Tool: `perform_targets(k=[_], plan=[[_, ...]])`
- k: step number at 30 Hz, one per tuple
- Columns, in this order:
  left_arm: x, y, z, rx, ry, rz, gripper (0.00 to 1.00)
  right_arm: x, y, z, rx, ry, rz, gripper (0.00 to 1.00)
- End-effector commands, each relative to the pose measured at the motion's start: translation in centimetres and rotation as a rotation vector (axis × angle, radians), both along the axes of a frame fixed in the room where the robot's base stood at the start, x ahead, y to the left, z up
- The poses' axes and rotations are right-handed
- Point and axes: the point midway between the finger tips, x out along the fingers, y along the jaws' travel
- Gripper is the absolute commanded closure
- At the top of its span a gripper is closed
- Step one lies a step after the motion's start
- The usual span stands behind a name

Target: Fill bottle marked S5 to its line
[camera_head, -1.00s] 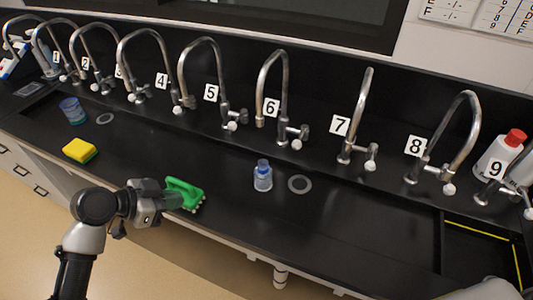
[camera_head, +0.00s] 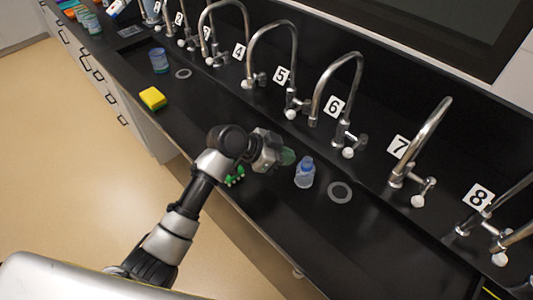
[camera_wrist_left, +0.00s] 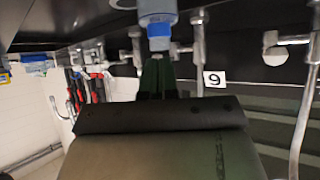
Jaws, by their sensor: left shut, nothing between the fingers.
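A small clear bottle (camera_head: 305,172) with a blue cap stands upright on the black counter, beside a grey drain ring and below the tap labelled 6 (camera_head: 336,88). No S5 mark is readable on it. In the left wrist view, which appears upside down, the bottle (camera_wrist_left: 158,12) hangs from the top edge with its blue cap (camera_wrist_left: 158,40) just beyond my fingertips. My left gripper (camera_head: 288,157) is shut and empty, its greenish fingers close to the left of the bottle; contact cannot be told. The fingers also show in the wrist view (camera_wrist_left: 157,75). My right gripper is out of view.
A green brush (camera_head: 235,176) lies partly hidden behind my left arm. A yellow sponge (camera_head: 152,98) and a blue-tinted cup (camera_head: 159,60) stand farther left. The drain ring (camera_head: 340,192) is right of the bottle. Several numbered taps line the back; the counter right of the ring is clear.

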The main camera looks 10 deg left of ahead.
Motion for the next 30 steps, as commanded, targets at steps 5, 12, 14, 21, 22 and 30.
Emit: perform_targets(k=[5, 12, 14, 21, 22, 30], plan=[[1.2, -3.0, 0.3, -0.002, 0.001, -0.001, 1.00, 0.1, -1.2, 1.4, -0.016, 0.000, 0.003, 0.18], [1.3, -3.1, -1.7, 0.003, -0.002, 0.001, 1.00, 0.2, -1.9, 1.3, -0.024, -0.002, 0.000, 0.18], [1.3, -3.1, -1.7, 0.002, -0.002, 0.000, 1.00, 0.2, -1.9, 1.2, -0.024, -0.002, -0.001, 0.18], [1.3, -3.1, -1.7, 0.001, -0.001, 0.000, 1.00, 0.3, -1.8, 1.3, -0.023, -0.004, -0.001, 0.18], [1.3, -3.1, -1.7, 0.001, -0.001, 0.000, 1.00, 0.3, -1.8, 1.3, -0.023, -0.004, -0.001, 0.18], [0.9, -2.1, -1.7, 0.001, 0.000, 0.001, 1.00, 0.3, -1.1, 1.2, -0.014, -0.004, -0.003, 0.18]])
